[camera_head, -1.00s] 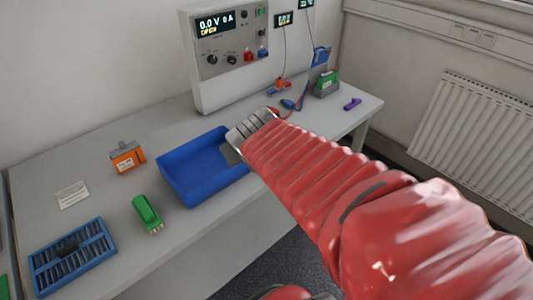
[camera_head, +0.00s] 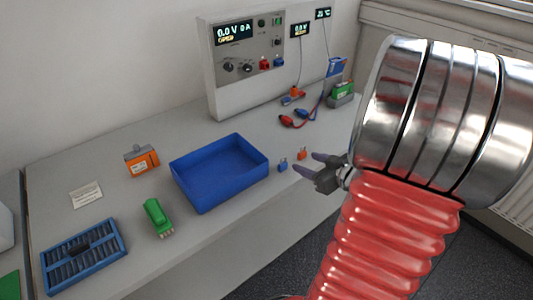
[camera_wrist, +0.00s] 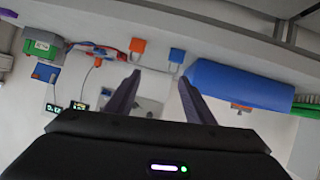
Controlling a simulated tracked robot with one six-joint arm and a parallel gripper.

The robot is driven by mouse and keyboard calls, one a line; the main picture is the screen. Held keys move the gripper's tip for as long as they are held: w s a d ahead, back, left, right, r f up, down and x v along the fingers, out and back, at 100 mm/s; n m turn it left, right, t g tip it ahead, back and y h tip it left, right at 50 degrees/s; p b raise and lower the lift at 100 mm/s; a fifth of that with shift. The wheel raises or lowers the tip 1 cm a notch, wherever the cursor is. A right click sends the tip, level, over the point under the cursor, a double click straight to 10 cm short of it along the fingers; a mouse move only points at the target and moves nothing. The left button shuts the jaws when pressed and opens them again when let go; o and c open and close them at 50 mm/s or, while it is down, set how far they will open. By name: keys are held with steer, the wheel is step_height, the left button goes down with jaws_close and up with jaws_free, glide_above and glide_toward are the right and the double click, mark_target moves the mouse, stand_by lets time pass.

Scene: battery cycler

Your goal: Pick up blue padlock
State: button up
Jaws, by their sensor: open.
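The small blue padlock (camera_head: 282,167) stands on the bench just right of the blue bin. In the wrist view the blue padlock (camera_wrist: 177,56) shows beyond the fingertips, nearer the right finger. My gripper (camera_head: 305,161) is open and empty, at the right of the blue padlock in the head view and apart from it. Its two dark fingers also show in the wrist view (camera_wrist: 160,77). A similar orange padlock (camera_head: 302,154) stands close by, behind the fingertips; it also shows in the wrist view (camera_wrist: 137,46).
The blue bin (camera_head: 193,198) stands directly left of the blue padlock. Red and blue cable clips (camera_head: 290,121) lie behind, below the cycler (camera_head: 213,92). An orange battery (camera_head: 142,161), a green battery (camera_head: 157,217) and a blue slotted tray (camera_head: 103,262) are farther left.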

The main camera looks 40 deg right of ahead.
mark_target(285, 165)
steer(key=s, duration=0.1)
steer(key=s+a+f+y, duration=0.1)
steer(key=s, duration=0.1)
steer(key=shift+a+f+t+y, duration=0.15)
steer(key=shift+f+t+y, duration=0.1)
steer(key=shift+t+y, duration=0.15)
steer(key=shift+w, duration=0.15)
steer(key=shift+x, duration=4.25)
steer(key=shift+x, duration=2.6)
steer(key=shift+a+f, duration=0.1)
steer(key=shift+f, duration=0.05)
steer(key=c, duration=1.2)
